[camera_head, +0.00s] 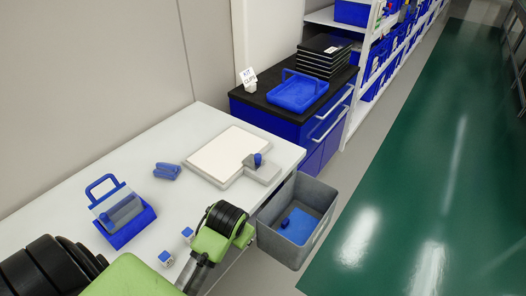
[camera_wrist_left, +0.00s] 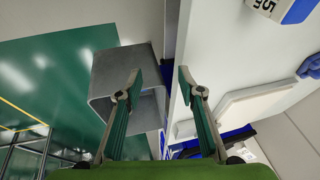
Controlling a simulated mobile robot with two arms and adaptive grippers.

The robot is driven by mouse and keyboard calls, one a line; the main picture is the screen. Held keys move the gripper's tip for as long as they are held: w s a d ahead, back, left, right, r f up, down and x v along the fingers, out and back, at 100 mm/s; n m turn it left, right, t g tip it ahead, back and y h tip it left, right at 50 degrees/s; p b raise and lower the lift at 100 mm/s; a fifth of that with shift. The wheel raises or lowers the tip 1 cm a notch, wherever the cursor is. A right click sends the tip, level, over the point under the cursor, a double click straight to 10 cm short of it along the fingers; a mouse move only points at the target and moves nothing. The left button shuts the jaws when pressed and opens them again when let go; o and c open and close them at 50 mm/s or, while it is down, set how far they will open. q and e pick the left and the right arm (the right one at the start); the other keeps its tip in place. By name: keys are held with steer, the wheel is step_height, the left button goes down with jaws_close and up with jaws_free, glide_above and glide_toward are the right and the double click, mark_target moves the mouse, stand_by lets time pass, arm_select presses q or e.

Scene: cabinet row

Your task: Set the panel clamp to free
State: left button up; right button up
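What looks like the panel clamp is a grey block with an upright blue knob (camera_head: 257,160) at the right corner of a pale flat panel (camera_head: 218,155) on the white table. The panel also shows at the right of the left wrist view (camera_wrist_left: 262,100); I cannot make out the knob clearly there. My left gripper (camera_wrist_left: 159,83) is open and empty, its fingers apart near the table edge and the grey bin. In the head view my green left arm reaches over the table's front, short of the clamp, and its fingers are not clear. My right gripper is not in view.
A grey bin (camera_head: 267,243) with a blue item stands beside the table's right edge. A blue handled holder (camera_head: 125,232), a blue piece (camera_head: 167,170) and small white-blue blocks (camera_head: 166,258) lie on the table (camera_head: 160,140). A blue cabinet (camera_head: 318,137) carries a blue tray (camera_head: 297,94).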

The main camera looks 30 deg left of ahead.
arm_select(q)
steer(key=w+a+r+n, duration=0.1)
steer(key=w+a+r, duration=0.35)
steer(key=w, duration=0.25)
steer(key=w+a+r+n, duration=0.1)
steer(key=w+a+r, duration=0.35)
steer(key=w, duration=0.35)
steer(key=h, duration=0.1)
glide_toward(258, 156)
steer(key=shift+n, duration=0.3)
steer(key=p+x, duration=0.1)
steer(key=x, duration=1)
steer(key=shift+a, duration=0.15)
steer(key=shift+r+t, duration=0.1)
steer(key=shift+t, duration=0.2)
jaws_close()
